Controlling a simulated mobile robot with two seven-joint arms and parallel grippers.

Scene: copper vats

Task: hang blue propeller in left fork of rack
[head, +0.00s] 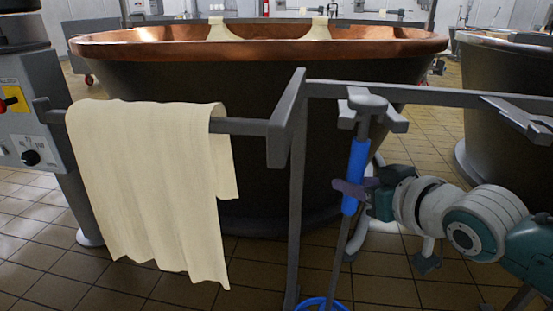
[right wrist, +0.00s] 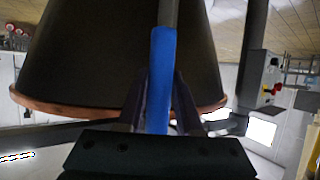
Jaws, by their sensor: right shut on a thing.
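The blue propeller (head: 357,165) is a long grey rod with a blue grip, a wide grey head and a blue ring at the floor end, partly cut off by the frame. It hangs nearly upright, slightly tilted. Its head overlaps the left fork (head: 396,121) of the grey rack (head: 440,95); I cannot tell if the head rests on the prongs. My right gripper (head: 354,190) is shut around the lower part of the blue grip. The right wrist view shows the grip (right wrist: 161,85) between the fingers. My left gripper is not in view.
A cream cloth (head: 150,190) hangs over the rack's left bar. A copper-rimmed vat (head: 260,48) stands close behind. The right fork (head: 520,118) looks empty. A control box (head: 25,120) is at the left, and a second vat (head: 510,110) at the right.

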